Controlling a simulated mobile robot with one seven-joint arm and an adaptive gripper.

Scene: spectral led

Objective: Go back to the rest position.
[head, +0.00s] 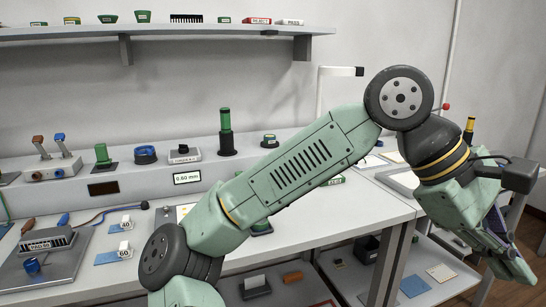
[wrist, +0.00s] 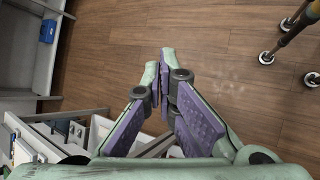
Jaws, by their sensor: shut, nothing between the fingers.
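My gripper (wrist: 165,80) points down over the wooden floor in the wrist view, its two green fingers with purple pads closed together and empty. In the head view my gripper (head: 507,248) hangs at the far right, beyond the right end of the workbench (head: 330,215). My arm is bent, with its elbow high above the bench and the forearm coming down on the right.
A long shelf (head: 170,32) with small items runs along the back wall. Lower shelves are below. Metal legs (wrist: 290,35) stand on the floor at the upper right of the wrist view.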

